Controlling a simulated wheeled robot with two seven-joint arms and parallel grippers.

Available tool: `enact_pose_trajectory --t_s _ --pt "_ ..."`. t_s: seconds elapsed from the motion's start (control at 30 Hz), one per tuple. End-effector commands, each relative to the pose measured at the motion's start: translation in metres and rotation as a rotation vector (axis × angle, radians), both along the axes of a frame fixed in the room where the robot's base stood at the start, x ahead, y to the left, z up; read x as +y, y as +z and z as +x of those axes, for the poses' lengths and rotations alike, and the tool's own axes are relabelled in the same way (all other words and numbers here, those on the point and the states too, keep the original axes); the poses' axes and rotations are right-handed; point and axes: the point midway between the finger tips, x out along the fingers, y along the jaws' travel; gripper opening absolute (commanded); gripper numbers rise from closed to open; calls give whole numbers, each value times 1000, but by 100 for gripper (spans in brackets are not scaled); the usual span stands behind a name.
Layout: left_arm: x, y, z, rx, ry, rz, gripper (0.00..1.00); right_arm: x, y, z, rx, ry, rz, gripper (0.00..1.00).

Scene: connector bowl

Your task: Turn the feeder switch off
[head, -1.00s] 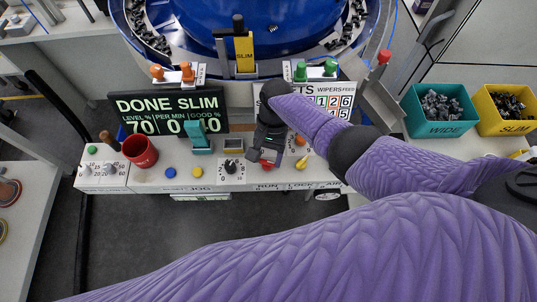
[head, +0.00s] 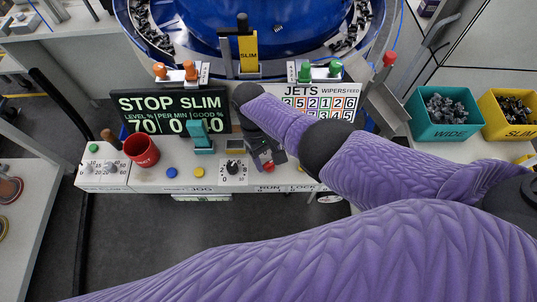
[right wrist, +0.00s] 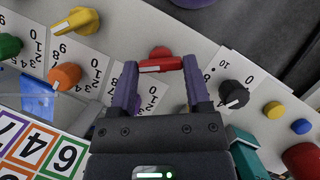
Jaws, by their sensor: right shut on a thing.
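A red rotary knob (head: 268,169) sits on the front control panel above the RUN label; no label reading "feeder" is legible on it. In the right wrist view the red knob (right wrist: 160,62) lies between my fingertips, its bar lying across from one finger to the other. My right gripper (head: 265,158) reaches down to the panel and is shut on this knob; it also shows in the right wrist view (right wrist: 160,75). The display (head: 172,111) reads STOP SLIM, with 70 for level. My left gripper is not in view.
A black dial (head: 233,169), a yellow button (head: 198,173) and a blue button (head: 171,172) stand left of the knob. Yellow (right wrist: 76,20) and orange (right wrist: 64,76) knobs are close to my fingers. Bins stand at right.

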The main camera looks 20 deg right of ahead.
Motion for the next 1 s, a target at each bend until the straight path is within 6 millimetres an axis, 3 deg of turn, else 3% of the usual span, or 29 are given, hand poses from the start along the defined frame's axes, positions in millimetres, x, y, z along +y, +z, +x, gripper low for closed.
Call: enact_pose_trajectory --t_s 0.4,0.97,1.0 --pt "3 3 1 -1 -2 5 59 1 1 0 -2 180 0 3" --pt "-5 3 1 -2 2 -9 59 2 0 0 -3 210 1 3" --pt "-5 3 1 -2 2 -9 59 2 0 0 -3 210 1 64"
